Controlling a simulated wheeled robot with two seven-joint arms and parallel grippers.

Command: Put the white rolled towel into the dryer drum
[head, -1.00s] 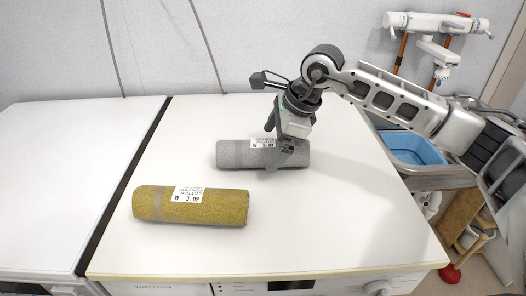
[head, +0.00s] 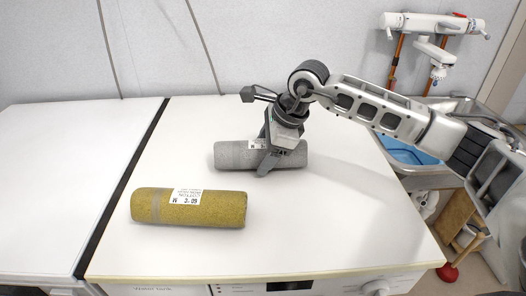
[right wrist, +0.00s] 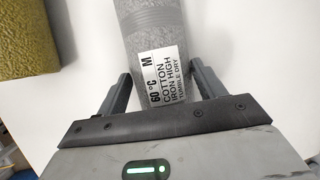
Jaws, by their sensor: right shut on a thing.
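The rolled towel (head: 231,156) looks light grey with a white care label and lies on its side on the white machine top. It also shows in the right wrist view (right wrist: 152,18), running up between the fingers, with its label facing the camera. My right gripper (head: 268,152) is over the towel's middle, shut on it with one finger on each side. The towel still appears to rest on the top. The dryer drum is not in view. My left gripper is not in view.
A mustard-yellow roll (head: 215,210) with a label lies nearer the front edge, left of the grey one. A dark gap (head: 125,185) separates this top from another white top at the left. A sink with a blue basin (head: 405,153) is at the right.

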